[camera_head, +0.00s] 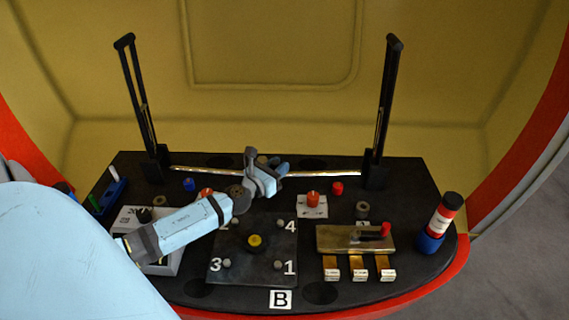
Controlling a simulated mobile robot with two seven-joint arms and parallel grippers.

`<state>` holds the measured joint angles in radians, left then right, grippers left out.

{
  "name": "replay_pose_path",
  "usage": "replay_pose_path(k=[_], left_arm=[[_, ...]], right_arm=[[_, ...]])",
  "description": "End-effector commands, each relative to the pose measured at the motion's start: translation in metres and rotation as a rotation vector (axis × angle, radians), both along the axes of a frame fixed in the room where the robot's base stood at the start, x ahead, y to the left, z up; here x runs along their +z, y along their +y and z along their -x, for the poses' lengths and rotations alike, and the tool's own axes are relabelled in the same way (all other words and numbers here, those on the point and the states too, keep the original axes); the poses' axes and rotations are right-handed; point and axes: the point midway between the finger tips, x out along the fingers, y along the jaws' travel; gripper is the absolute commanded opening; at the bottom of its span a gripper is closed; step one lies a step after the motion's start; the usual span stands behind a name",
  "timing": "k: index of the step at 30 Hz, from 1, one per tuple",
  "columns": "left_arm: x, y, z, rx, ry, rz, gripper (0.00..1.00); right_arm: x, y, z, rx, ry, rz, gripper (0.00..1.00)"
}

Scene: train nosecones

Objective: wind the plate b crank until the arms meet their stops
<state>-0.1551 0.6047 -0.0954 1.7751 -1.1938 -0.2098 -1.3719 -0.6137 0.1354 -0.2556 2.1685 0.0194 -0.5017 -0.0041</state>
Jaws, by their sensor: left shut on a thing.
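Plate B (226,250) is a dark square plate with a yellow-topped knob (255,241) at its middle and small bolts at its corners; a B label (280,299) lies in front. My left gripper (263,172) reaches in from the left, behind the plate. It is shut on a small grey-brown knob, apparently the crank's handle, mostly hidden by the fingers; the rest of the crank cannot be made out. Two tall black arms, left (133,95) and right (384,110), stand nearly upright. Their stops cannot be made out. My right gripper is not in view.
A shiny bar (325,174) runs between the arms' bases. A brass plate (335,239) with a red-knobbed lever, copper tabs and a red-and-blue cylinder (440,221) stand at the right. A white box (163,265) is partly behind my left arm. The yellow wall (300,120) rises behind.

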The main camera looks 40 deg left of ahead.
Motion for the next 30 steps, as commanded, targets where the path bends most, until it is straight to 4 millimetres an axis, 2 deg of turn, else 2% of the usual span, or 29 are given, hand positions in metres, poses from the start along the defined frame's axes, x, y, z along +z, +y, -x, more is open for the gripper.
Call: replay_pose_path(k=[1,9,28,29,30], left_arm=[[-0.006,-0.01,0.007,-0.022,0.01,0.008,0.0],[-0.006,-0.007,0.019,-0.023,0.01,0.011,0.0],[-0.006,-0.005,0.022,-0.023,0.01,0.013,0.0],[-0.006,-0.005,0.022,-0.023,0.009,0.013,0.3],[-0.005,-0.005,0.022,-0.022,0.009,0.012,0.39]], right_arm=[[-0.001,0.0,0.0,0.0,-0.001,0.0,0.42],[0.0,0.0,0.0,0.0,-0.003,-0.002,0.42],[0.001,0.001,0.0,0.0,-0.005,-0.004,0.42],[0.001,0.001,0.0,0.001,-0.005,-0.004,0.42],[0.001,0.001,0.0,0.001,-0.005,-0.005,0.42]])
